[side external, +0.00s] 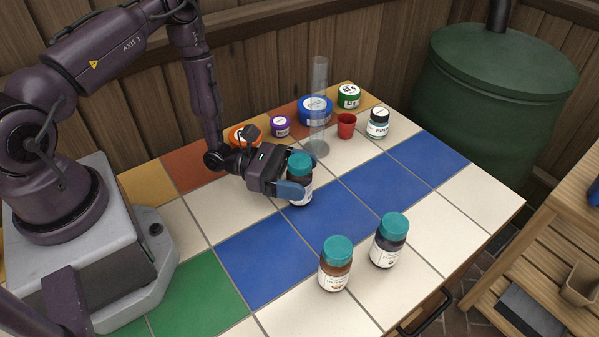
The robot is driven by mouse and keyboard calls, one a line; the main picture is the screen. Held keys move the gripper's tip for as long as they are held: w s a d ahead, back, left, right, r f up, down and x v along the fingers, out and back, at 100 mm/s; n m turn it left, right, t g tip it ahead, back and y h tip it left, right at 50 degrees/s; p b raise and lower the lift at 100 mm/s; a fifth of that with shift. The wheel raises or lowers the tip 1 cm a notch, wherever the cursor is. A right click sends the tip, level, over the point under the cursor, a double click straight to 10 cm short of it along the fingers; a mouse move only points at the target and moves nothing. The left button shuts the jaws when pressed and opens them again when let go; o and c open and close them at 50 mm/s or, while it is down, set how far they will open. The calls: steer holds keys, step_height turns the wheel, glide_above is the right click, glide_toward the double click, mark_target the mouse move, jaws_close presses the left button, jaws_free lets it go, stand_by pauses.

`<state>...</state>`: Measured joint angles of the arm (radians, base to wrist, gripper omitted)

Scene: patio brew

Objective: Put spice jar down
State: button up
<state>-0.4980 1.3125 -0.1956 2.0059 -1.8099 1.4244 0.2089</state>
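A spice jar (300,170) with a teal lid and dark body is upright between the fingers of my gripper (298,177). My gripper reaches in sideways from the left, and its blue-tipped near finger covers part of the jar's front. The fingers appear closed on the jar. The jar is at the edge of the blue tiles of the table (480,220); I cannot tell whether its base touches the tiles. Two similar teal-lidded jars stand nearer the front: an amber-brown one (336,272) and a darker one (389,248).
Behind the held jar stand a tall clear cylinder (319,100), a red cup (346,126), a white-labelled jar (378,124) and several colored tubs, including blue (315,111) and green (349,96). An orange tub (243,133) is partly behind my gripper. Blue tiles on the right are clear.

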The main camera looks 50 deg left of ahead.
steer(key=shift+r, duration=0.1)
steer(key=shift+s+a, duration=0.1)
steer(key=shift+a, duration=0.1)
steer(key=v, duration=0.7)
steer(key=s+d+r+m+g+y, duration=0.1)
steer(key=s+d+r+m+g, duration=0.15)
steer(key=r+m+g, duration=0.45)
steer(key=s+d+r+m+g+y, duration=0.25)
steer(key=r+m+g, duration=0.25)
steer(key=r+m, duration=0.4)
steer(key=s+a+r+m+t+y, duration=0.2)
steer(key=s+r+m+t+y, duration=0.1)
steer(key=r, duration=0.4)
steer(key=s+a+r+m+t+y, duration=0.3)
steer(key=s+r+m+y, duration=0.2)
steer(key=r+m+y, duration=0.1)
steer(key=shift+r+m+t+y, duration=0.3)
steer(key=shift+r+y, duration=0.35)
steer(key=shift+y, duration=0.2)
